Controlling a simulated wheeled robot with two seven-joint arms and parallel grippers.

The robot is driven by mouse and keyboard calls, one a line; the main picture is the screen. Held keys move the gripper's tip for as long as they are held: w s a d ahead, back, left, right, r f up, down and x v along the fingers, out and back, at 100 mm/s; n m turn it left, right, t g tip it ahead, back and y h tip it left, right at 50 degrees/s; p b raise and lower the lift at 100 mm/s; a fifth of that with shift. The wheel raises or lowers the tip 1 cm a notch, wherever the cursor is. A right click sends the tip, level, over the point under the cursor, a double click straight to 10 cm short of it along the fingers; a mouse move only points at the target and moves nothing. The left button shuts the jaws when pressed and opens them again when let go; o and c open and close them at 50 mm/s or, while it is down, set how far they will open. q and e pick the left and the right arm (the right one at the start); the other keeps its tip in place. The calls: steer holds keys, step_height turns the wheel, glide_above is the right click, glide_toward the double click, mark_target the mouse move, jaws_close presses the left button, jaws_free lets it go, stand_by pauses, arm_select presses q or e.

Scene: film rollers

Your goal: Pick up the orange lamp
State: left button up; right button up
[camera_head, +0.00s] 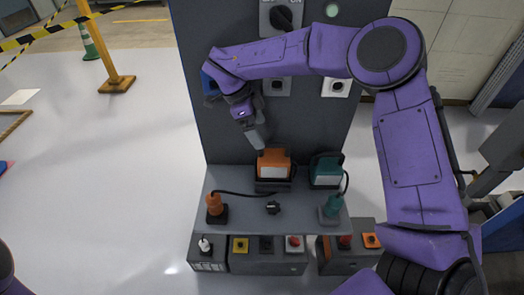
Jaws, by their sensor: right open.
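The orange lamp (273,164) is a boxy orange thing with a pale front face. It stands upright at the back of the grey shelf (240,184), near the middle. My right gripper (257,142) hangs from the purple right arm, just above and slightly left of the lamp's top. It is open, and nothing shows between its fingers. I cannot tell whether a fingertip touches the lamp. My left gripper is out of view.
A teal lamp (326,170) stands just right of the orange one. Control boxes (266,256) sit below. A dark panel (225,130) rises behind.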

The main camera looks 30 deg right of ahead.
mark_target(268, 146)
steer(key=f, duration=0.1)
steer(key=s+d+f, duration=0.1)
steer(key=s+f, duration=0.1)
steer(key=shift+s+d+f+p, duration=0.1)
steer(key=shift+d+f+p, duration=0.15)
steer(key=shift+f+p, duration=0.1)
steer(key=p+x, duration=0.1)
steer(key=x, duration=0.1)
steer(key=w+x, duration=0.1)
steer(key=x, duration=0.2)
steer(key=shift+f+p, duration=0.2)
steer(key=shift+p, duration=0.15)
steer(key=shift+s+d+f, duration=0.15)
steer(key=shift+f, duration=0.1)
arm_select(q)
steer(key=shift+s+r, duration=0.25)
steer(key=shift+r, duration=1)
arm_select(e)
steer(key=c, duration=1.8)
steer(key=shift+r, duration=0.1)
steer(key=shift+c, duration=0.2)
